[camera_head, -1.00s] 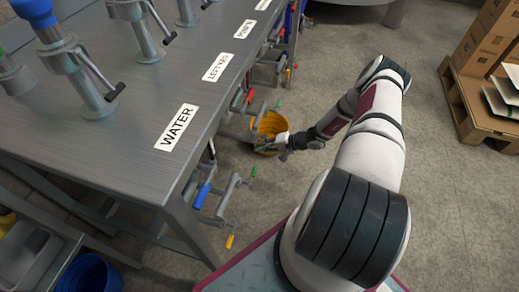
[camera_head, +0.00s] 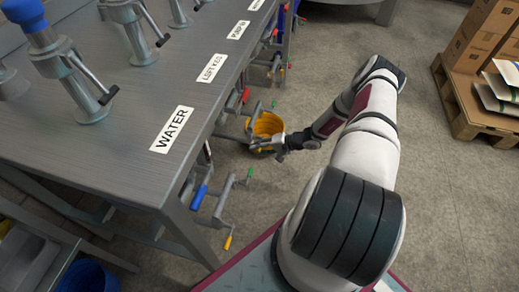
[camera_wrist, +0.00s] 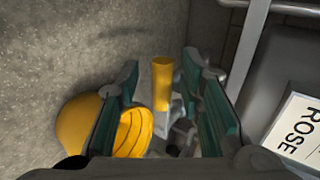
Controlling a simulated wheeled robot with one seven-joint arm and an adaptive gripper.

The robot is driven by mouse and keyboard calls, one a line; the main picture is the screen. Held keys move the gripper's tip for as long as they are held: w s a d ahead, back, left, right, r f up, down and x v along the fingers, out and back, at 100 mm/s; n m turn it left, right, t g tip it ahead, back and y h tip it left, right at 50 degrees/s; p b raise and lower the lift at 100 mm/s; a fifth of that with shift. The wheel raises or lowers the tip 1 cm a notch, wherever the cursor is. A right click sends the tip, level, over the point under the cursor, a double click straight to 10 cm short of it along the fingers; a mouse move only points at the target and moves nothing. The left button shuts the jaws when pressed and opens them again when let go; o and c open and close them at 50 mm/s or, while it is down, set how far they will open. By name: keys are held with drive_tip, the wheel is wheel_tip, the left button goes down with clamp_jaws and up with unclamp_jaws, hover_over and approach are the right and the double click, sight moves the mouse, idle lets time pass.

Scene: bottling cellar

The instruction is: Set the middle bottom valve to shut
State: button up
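Under the bench edge (camera_head: 190,160) hang groups of valves with coloured handles. The nearest group has a blue (camera_head: 199,197), a green and a yellow handle (camera_head: 228,242). In the head view my gripper (camera_head: 272,144) is low beside the bench, by the yellow bucket, small and partly hidden by my arm. In the wrist view my gripper (camera_wrist: 166,108) is open. A yellow valve handle (camera_wrist: 162,83) stands between its two fingers, with gaps on both sides. The grey valve body below it is partly hidden. I cannot tell which valve is the middle bottom one.
A yellow bucket (camera_head: 266,126) stands on the floor, also left in the wrist view (camera_wrist: 82,124). A ROSE label (camera_wrist: 296,130) is at the right there. Upright taps (camera_head: 78,85) stand on the bench. A pallet (camera_head: 470,118) with boxes is at the right.

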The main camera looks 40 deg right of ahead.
drive_tip(key=v, duration=1.1)
drive_tip(key=shift+s+d+r, duration=0.2)
drive_tip(key=shift+s+d, duration=0.05)
drive_tip(key=shift+s, duration=0.05)
